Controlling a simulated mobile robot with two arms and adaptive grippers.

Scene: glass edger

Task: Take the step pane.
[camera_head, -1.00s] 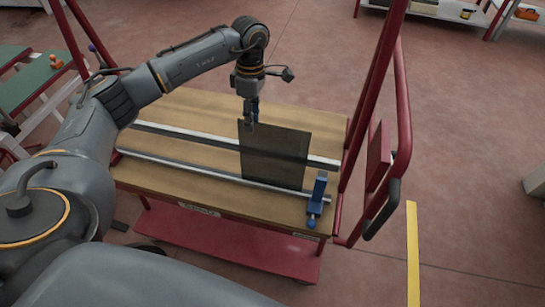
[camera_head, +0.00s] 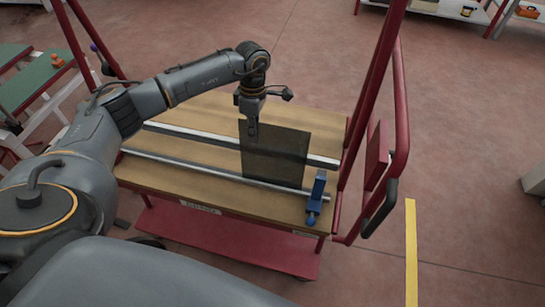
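The step pane, a dark see-through sheet (camera_head: 275,155), stands on the wooden-topped cart (camera_head: 215,110), across the two metal rails, at the right half of the deck. My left gripper (camera_head: 253,138) points down at the pane's upper left corner, and its fingers overlap the pane in the picture. The fingers show as one narrow shape, so I cannot tell whether they are open or shut, or whether they touch the glass. My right gripper is not in view.
A blue clamp-like stop (camera_head: 316,195) stands at the cart's front right, close to the pane. Red posts (camera_head: 372,80) and a red side handle frame (camera_head: 402,110) rise at the right.

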